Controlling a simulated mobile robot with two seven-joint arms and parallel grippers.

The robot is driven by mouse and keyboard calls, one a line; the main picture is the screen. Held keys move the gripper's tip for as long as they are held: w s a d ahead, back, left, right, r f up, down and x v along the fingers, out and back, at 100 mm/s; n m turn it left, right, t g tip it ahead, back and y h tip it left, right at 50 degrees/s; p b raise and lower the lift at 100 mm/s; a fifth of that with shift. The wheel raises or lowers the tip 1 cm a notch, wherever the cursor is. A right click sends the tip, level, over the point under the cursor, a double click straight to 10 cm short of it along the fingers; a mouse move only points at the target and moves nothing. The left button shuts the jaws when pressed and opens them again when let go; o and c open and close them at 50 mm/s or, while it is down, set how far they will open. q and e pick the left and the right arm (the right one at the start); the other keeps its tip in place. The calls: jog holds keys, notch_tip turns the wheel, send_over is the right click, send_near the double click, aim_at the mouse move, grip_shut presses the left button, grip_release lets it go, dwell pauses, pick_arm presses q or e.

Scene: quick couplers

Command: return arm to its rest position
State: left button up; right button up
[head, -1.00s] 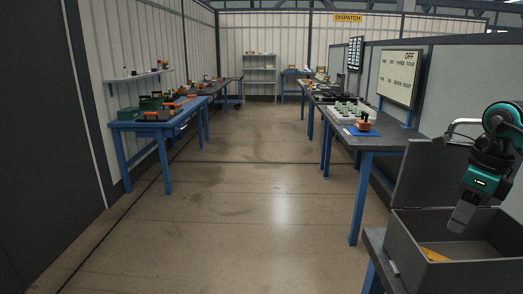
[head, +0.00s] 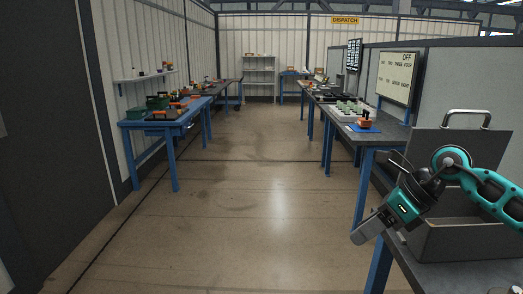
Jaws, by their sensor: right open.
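My right gripper (head: 365,235) is at the lower right in the head view, on a teal and black arm that comes in from the right. It points down and to the left, in the air to the left of the grey box, and holds nothing that I can see. Its jaw gap is hard to make out. My left gripper is not in view.
An open grey box (head: 470,243) with a raised lid and handle stands on the right bench, partly hidden by my arm. A workbench (head: 400,133) with a blue mat and several parts lies beyond. A blue table (head: 160,124) stands left. The middle floor is clear.

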jog(key=s+a+r+m+t+y, duration=0.1)
jog(key=a+r+m+t+y, duration=0.3)
jog(key=a, duration=0.4)
jog(key=s+a+r+m+t+y, duration=0.1)
jog(key=a+r+m+t+y, duration=0.15)
jog(key=a+y, duration=0.5)
jog(key=s+d+f+m+t+h, duration=0.1)
jog(key=d+f+m+t+h, duration=0.35)
jog(key=m+h, duration=0.7)
jog(key=s+d+f+m+t+h, duration=0.1)
jog(key=d+f+m+t+h, duration=0.4)
jog(key=m, duration=1.1)
jog(key=s+d+f+m+g+h, duration=0.3)
jog(key=s+f+m+g, duration=0.4)
jog(key=s+f+g, duration=0.45)
jog(key=s+a+f+m+g+y, duration=0.15)
jog(key=s+f+g, duration=0.35)
jog(key=s, duration=0.8)
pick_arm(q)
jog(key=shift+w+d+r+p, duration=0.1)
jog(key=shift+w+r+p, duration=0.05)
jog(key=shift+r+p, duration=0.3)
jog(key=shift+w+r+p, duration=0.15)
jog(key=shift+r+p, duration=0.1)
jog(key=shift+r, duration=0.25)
pick_arm(e)
jog(key=w+a+f+t+y, duration=0.1)
jog(key=w+a+f+t, duration=0.1)
jog(key=w+f+t, duration=0.6)
jog(key=shift+a, duration=0.4)
